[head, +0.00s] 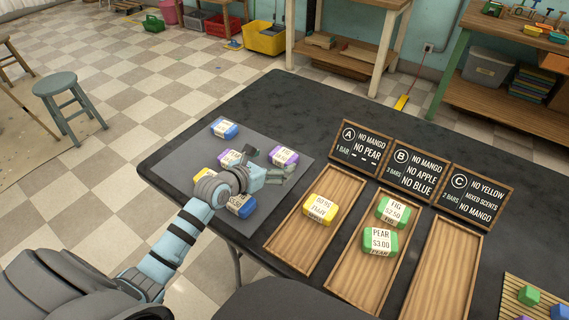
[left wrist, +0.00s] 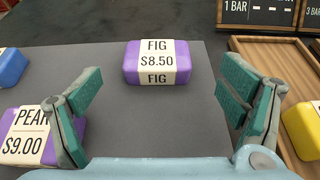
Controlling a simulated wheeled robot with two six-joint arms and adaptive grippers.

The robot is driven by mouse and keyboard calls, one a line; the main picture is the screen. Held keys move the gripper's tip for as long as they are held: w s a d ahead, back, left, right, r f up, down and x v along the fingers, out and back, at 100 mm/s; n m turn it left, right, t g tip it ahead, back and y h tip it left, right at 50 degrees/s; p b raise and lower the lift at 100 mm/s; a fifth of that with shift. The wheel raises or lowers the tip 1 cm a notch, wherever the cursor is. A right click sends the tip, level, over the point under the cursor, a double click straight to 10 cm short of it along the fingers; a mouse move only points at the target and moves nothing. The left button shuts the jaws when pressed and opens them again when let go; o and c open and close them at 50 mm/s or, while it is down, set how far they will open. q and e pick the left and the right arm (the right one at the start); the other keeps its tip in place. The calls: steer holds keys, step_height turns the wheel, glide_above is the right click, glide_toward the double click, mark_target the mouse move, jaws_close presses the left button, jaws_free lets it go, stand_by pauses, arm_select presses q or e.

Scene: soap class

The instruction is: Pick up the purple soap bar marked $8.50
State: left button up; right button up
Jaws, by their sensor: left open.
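The purple soap bar marked FIG $8.50 (left wrist: 157,63) lies flat on the grey mat (left wrist: 200,120), ahead of my left gripper in the left wrist view. In the head view the purple bar (head: 284,157) at the mat's right side appears to be this one. My left gripper (head: 285,172) is open and empty over the mat. In the left wrist view its two fingers (left wrist: 160,105) stand apart, with the $8.50 bar beyond and between them. Another purple bar marked PEAR $9.00 (left wrist: 30,137) lies left of the left finger, partly hidden by it. My right gripper is not in view.
Blue bars (head: 224,129) and more purple ones lie on the mat. Three wooden trays stand to the right; the left one holds a yellow bar (head: 320,208), the middle one two green bars (head: 380,242). The right tray (head: 440,275) is empty. Signs (head: 361,147) stand behind them.

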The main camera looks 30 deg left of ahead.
mark_target(283, 156)
arm_select(q)
steer(key=b+x, duration=0.2)
steer(key=x, duration=0.2)
steer(key=shift+w+a+f, duration=0.15)
steer(key=shift+w+f, duration=0.05)
steer(key=shift+w, duration=0.45)
steer(key=shift+s, duration=0.1)
steer(key=c, duration=1.3)
steer(key=shift+r, duration=0.1)
